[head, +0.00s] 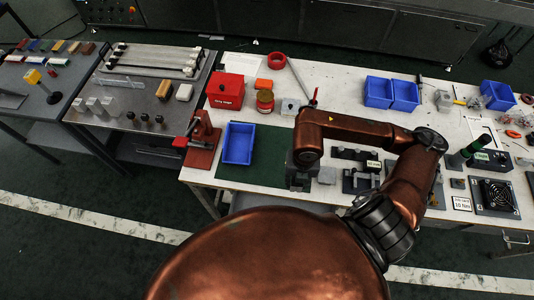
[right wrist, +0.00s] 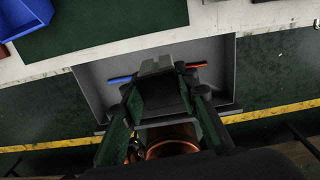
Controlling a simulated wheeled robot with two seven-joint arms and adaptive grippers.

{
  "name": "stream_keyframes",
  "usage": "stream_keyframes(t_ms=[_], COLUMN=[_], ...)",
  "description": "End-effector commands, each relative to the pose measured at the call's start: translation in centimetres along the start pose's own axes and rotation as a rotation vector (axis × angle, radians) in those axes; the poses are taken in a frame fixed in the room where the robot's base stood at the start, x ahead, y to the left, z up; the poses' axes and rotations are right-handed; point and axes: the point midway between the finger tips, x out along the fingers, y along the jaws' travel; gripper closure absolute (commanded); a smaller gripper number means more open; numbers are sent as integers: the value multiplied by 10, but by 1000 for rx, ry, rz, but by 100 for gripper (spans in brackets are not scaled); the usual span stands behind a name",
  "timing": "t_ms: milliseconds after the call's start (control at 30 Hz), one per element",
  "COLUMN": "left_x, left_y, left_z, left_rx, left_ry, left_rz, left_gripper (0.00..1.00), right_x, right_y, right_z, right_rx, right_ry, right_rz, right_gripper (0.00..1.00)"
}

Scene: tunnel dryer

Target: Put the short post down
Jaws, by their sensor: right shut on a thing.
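My right gripper (head: 300,181) hangs jaws-down near the front edge of the white bench, beside the dark green mat. In the right wrist view its two fingers (right wrist: 160,88) are closed on a grey, blocky thing (right wrist: 157,66), which I take to be the short post. Most of it is hidden between the fingers, and its contact with any surface cannot be told. Behind it in that view is an open grey drawer (right wrist: 216,62) with a blue and a red item. My left gripper is not in view.
A blue bin (head: 238,143) stands on the green mat (head: 262,172), with a red vise (head: 203,138) to its left. A small grey block (head: 327,175) and dark fixtures (head: 358,180) lie right of the gripper. Part of the mat is bare.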

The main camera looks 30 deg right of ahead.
Motion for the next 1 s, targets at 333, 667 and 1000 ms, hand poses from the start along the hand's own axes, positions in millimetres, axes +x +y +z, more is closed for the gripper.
stream_keyframes(t_ms=[333, 667, 1000], left_x=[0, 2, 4], left_y=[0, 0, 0], left_z=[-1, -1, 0], left_rx=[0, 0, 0], left_ry=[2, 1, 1], left_rz=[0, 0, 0], left_gripper=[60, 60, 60], right_x=[18, 64, 95], right_y=[4, 17, 22], right_z=[40, 106, 133], right_rx=[74, 68, 64], right_ry=[-1, 2, -1], right_rz=[-3, -2, -1], right_gripper=[97, 97, 97])
